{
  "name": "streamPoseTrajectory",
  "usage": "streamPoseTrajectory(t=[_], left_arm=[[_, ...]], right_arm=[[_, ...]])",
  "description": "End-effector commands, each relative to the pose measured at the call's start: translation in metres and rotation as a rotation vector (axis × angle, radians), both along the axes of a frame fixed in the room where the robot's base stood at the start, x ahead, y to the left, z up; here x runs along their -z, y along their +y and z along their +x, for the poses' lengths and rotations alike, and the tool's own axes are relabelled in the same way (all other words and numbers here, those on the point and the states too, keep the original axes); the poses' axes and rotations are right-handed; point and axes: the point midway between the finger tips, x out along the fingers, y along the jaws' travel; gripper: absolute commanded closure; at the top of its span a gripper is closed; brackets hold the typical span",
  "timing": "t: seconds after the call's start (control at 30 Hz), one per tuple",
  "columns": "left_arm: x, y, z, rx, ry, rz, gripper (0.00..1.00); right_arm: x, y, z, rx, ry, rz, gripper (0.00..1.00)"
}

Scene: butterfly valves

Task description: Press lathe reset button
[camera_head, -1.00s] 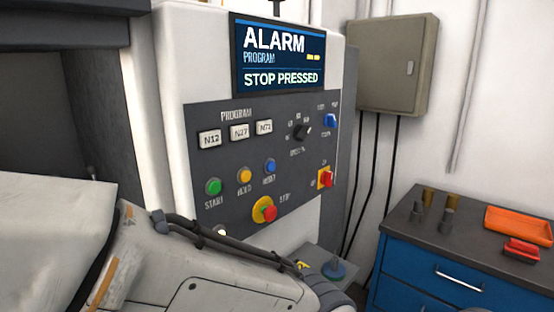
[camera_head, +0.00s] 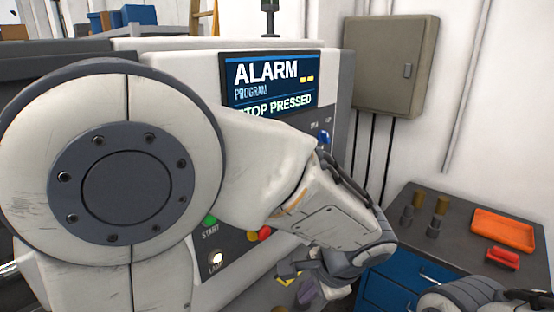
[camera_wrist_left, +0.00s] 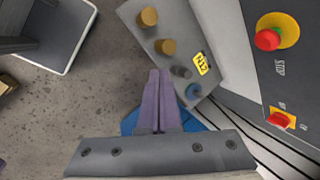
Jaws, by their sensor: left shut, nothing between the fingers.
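The lathe control panel (camera_head: 232,245) is mostly hidden behind my left arm in the head view. The blue reset button is hidden there and does not show in the left wrist view. The alarm screen (camera_head: 270,84) reads "ALARM" and "STOP PRESSED". The green start button (camera_head: 210,220) and part of the red stop button (camera_head: 264,233) show beside the arm. My left gripper (camera_head: 305,293), with purple fingers, is low in front of the panel. In the left wrist view its fingers (camera_wrist_left: 159,75) are together and empty, apart from the stop button (camera_wrist_left: 268,39) at upper right.
A red switch on a yellow plate (camera_wrist_left: 281,119) is at right. A blue cabinet (camera_head: 405,275) holds an orange tray (camera_head: 503,230). A grey wall box (camera_head: 388,65) hangs behind.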

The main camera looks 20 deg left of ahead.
Motion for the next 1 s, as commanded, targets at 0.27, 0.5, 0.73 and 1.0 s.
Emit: streamPoseTrajectory(t=[0.27,0.5,0.73,1.0], left_arm=[[-0.092,0.035,0.099,0.135,-0.093,0.293,1.0],[-0.105,0.043,0.124,0.175,-0.124,0.368,1.0],[-0.104,0.043,0.124,0.175,-0.124,0.367,1.0],[-0.104,0.055,0.128,0.17,-0.122,0.367,1.0]], right_arm=[[-0.087,0.0,0.0,-0.002,0.001,-0.001,0.19],[-0.096,0.0,0.0,-0.003,0.001,-0.001,0.19],[-0.095,0.0,0.0,-0.003,0.001,-0.001,0.19],[-0.095,0.0,0.0,-0.003,0.001,-0.001,0.19]])
